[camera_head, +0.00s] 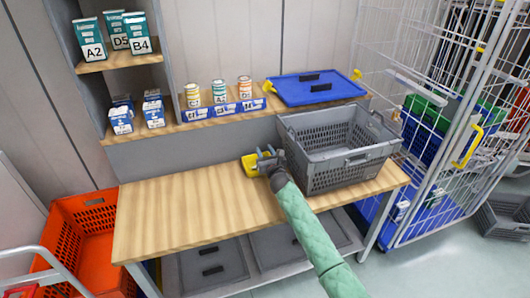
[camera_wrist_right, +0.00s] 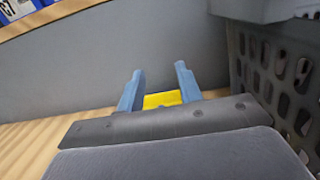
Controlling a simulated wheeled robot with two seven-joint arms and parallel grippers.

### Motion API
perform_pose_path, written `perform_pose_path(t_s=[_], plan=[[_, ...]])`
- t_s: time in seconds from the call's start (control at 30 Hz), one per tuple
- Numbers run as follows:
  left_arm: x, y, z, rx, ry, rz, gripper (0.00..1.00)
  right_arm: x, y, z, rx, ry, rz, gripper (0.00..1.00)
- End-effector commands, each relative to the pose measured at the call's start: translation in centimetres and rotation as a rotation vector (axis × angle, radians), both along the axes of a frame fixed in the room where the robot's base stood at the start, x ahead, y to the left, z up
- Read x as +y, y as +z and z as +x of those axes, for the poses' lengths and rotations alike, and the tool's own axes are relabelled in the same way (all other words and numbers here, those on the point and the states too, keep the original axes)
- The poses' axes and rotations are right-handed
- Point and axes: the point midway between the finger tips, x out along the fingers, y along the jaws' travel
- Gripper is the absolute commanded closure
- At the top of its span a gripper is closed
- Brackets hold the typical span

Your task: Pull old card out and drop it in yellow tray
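The small yellow tray (camera_head: 250,166) lies on the wooden bench, left of the grey crate. In the right wrist view the tray (camera_wrist_right: 162,99) shows low between my fingers. My right gripper (camera_head: 267,153) is just above and beside the tray. Its two blue fingers (camera_wrist_right: 158,85) are apart, with no card visible between them. Blue-and-white cards (camera_head: 224,108) sit in a row along the shelf's front edge above the bench; I cannot tell which is the old one. Part of this card row (camera_wrist_right: 16,9) shows in the right wrist view's top left corner. My left gripper is out of view.
The grey perforated crate (camera_head: 350,160) stands close to the right of my gripper. A blue lid (camera_head: 315,88) and several cans (camera_head: 219,91) are on the shelf. An orange tote (camera_head: 72,240) stands at left. The bench's left half (camera_head: 170,210) is clear.

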Motion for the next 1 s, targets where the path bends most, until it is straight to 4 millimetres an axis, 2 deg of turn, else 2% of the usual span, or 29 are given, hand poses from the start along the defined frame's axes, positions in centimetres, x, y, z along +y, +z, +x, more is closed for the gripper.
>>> perform_pose_path(t_s=[0.17, 0.3, 0.33, 0.4, 0.6, 0.8, 1.0], plan=[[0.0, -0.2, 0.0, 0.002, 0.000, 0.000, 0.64, -0.1, -0.1, -0.2, 0.000, 0.000, -0.001, 0.65], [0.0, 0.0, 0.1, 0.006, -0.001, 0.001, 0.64, -0.6, -0.3, -1.3, -0.001, 0.000, -0.003, 0.65], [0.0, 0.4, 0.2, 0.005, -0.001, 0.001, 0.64, -0.7, -0.3, -1.7, -0.001, 0.000, -0.003, 0.65], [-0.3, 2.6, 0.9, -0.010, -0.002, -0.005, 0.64, -1.0, -0.4, -2.8, -0.001, 0.001, -0.003, 0.65], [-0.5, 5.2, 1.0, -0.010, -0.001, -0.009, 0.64, -1.8, -0.5, -5.5, -0.001, 0.000, -0.003, 0.65], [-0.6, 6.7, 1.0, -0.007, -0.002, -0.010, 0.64, -2.3, -0.4, -7.1, 0.000, 0.000, -0.001, 0.65], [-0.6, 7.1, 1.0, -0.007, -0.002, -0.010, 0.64, -2.4, -0.4, -7.4, 0.001, 0.000, 0.000, 0.65]])
